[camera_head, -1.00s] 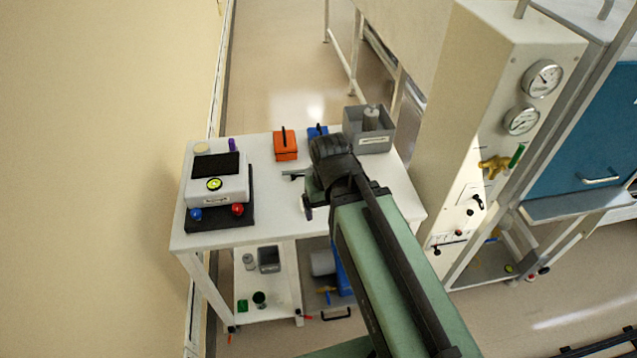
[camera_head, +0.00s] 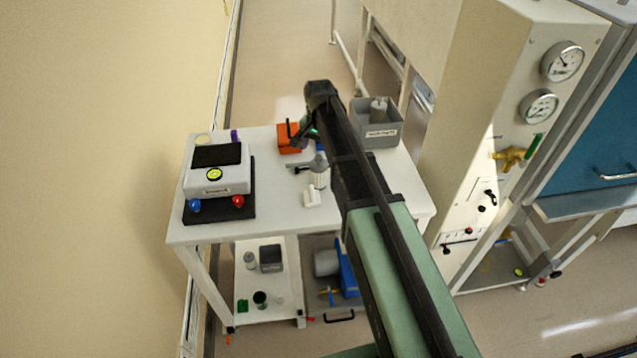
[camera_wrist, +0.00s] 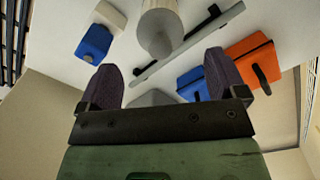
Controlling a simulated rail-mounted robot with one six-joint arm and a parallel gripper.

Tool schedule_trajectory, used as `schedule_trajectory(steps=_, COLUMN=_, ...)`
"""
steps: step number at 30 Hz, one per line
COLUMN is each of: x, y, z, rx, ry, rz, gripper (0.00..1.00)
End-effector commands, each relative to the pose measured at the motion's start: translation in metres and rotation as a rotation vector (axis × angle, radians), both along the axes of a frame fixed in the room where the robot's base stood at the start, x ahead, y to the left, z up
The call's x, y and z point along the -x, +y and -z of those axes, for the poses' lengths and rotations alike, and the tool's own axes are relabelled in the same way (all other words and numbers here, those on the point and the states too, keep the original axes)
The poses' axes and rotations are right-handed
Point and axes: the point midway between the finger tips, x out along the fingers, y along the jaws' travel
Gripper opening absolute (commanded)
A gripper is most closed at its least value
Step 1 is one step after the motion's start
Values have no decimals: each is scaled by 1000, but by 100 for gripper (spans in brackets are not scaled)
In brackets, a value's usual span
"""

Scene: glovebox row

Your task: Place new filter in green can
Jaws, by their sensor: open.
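My gripper (camera_wrist: 162,84) is open, with its two dark fingers apart and nothing between them. In the wrist view a pale grey cylinder (camera_wrist: 160,28) with a rounded end lies beyond the fingertips. In the head view my gripper (camera_head: 304,135) is over the table by the orange box, partly hidden by my arm. A white cylinder (camera_head: 319,178) stands on the table just below it; I cannot tell whether it is the new filter.
An orange box (camera_head: 289,138) and a grey bin (camera_head: 377,131) holding a grey cylinder stand at the table's back. A white device with a black screen (camera_head: 216,156) is at left. Blue pieces and a thin bar (camera_wrist: 178,48) lie near my gripper. The gauge panel (camera_head: 520,90) stands right.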

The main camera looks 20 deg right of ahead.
Motion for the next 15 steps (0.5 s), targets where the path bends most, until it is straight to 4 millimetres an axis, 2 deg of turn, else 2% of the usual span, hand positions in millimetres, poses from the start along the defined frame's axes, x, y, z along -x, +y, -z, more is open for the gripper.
schedule_trajectory(steps=1, x=0, y=0, z=12, rx=0, ry=0, rz=0, gripper=90)
schedule_trajectory(steps=6, x=0, y=0, z=14, rx=0, ry=0, rz=-1, gripper=90)
schedule_trajectory(steps=12, x=-2, y=-1, z=54, rx=0, ry=0, rz=-1, gripper=90)
schedule_trajectory(steps=15, x=-2, y=-1, z=64, rx=0, ry=0, rz=-1, gripper=90)
